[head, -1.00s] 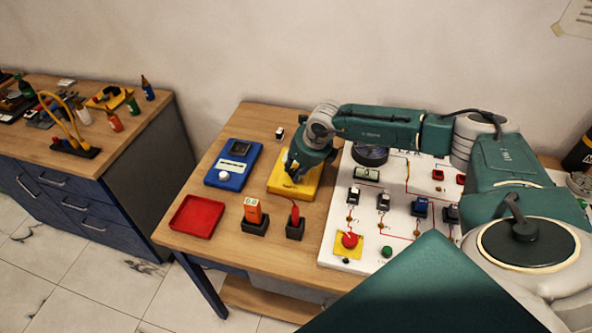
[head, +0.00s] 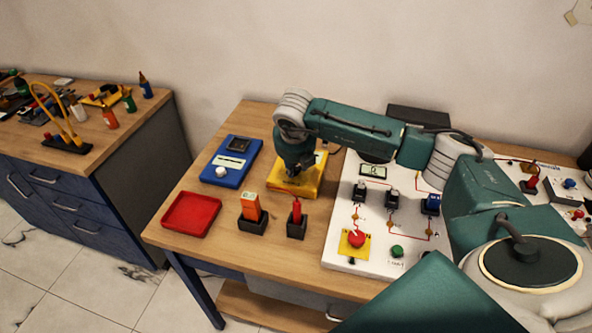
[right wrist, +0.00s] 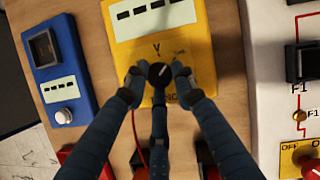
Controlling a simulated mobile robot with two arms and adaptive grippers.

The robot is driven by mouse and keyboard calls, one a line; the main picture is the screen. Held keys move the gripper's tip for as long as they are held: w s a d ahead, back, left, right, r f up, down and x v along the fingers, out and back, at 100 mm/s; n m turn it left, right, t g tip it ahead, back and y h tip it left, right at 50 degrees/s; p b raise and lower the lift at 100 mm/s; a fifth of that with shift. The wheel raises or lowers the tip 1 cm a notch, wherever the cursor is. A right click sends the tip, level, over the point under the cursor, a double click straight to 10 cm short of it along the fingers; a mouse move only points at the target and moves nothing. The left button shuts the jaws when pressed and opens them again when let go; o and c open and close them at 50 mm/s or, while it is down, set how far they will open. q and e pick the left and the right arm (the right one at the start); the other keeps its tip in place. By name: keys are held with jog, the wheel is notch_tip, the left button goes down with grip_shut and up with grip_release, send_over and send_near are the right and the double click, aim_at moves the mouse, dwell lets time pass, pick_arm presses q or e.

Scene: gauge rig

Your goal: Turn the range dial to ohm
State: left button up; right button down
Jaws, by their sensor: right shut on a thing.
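The yellow meter (head: 312,180) lies on the wooden table; its upper part with a striped display shows in the right wrist view (right wrist: 157,22). Its range dial (right wrist: 160,75) is a small black round knob with a light mark that seems to point up and right. A V is printed above the dial; the other labels are too small or covered to read surely. My right gripper (head: 294,172) is over the meter, its fingers (right wrist: 159,78) closed on both sides of the dial. The head view hides the dial behind the gripper. My left gripper is not in view.
A blue meter (head: 232,163) lies left of the yellow one. A red tray (head: 190,214), an orange tester (head: 250,206) and a red probe (head: 297,211) in dark holders stand in front. The white circuit board (head: 340,222) is to the right. A red lead hangs by the meter.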

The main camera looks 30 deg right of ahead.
jog(key=shift+r+m, duration=0.1)
jog(key=shift+m, duration=0.2)
jog(key=c, duration=1.4)
grip_release()
jog(key=v, duration=1.2)
jog(key=shift+w, duration=0.2)
